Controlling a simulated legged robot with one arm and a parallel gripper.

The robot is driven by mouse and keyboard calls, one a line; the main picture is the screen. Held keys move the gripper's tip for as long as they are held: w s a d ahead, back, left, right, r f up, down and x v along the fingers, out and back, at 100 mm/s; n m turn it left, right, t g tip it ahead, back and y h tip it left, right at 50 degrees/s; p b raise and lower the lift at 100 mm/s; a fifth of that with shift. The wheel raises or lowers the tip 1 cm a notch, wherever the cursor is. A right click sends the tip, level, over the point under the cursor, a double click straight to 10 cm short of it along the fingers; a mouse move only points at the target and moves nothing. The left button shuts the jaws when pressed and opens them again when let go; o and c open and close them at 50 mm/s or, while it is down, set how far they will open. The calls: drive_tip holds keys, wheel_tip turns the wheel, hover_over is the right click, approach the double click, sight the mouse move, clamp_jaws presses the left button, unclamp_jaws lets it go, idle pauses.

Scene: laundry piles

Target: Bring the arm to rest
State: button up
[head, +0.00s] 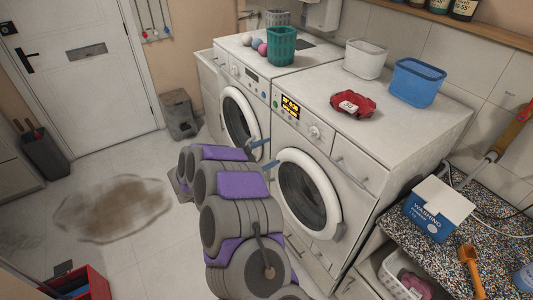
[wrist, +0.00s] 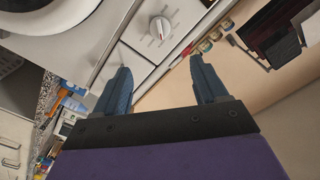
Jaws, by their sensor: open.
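My arm reaches up from the bottom of the head view, grey with purple bands, towards the fronts of two white machines. My gripper (head: 265,154) is at its far end, in front of the washers. In the wrist view my gripper (wrist: 160,64) has its two blue fingers spread wide apart, with nothing between them. The right washer (head: 350,160) has its round door closest to the gripper; I cannot tell whether the fingers touch anything.
A detergent box (head: 437,207) sits on the speckled counter at right. A brown stain (head: 113,208) and a red crate (head: 82,284) are on the floor at left.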

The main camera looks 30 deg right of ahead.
drive_tip(key=w+a+r+n+t+y, duration=0.7)
drive_tip(key=w+a+t+y, duration=0.25)
drive_tip(key=w+a, duration=0.35)
drive_tip(key=s+a+r+n+t+y, duration=0.1)
drive_tip(key=s+a+r+n+y, duration=0.4)
drive_tip(key=a, duration=0.3)
drive_tip(key=s+a+r+n+y, duration=0.3)
drive_tip(key=a+n+y, duration=0.25)
drive_tip(key=a, duration=0.25)
drive_tip(key=s+a+f+n+g+y, duration=0.1)
drive_tip(key=s+n+g, duration=0.2)
drive_tip(key=s, duration=0.6)
drive_tip(key=s+a+f+n+g+y, duration=0.1)
drive_tip(key=s+f+n+g+y, duration=0.15)
drive_tip(key=s, duration=0.75)
drive_tip(key=s+d+f+n+g+h, duration=0.1)
drive_tip(key=s+d+g, duration=0.3)
drive_tip(key=s, duration=0.9)
drive_tip(key=s+d+f+n+g+h, duration=0.1)
drive_tip(key=s+d+g+h, duration=0.3)
drive_tip(key=s+d, duration=0.4)
drive_tip(key=s+f, duration=0.1)
drive_tip(key=s, duration=0.5)
drive_tip(key=shift+d+f, duration=0.2)
drive_tip(key=shift+f, duration=0.15)
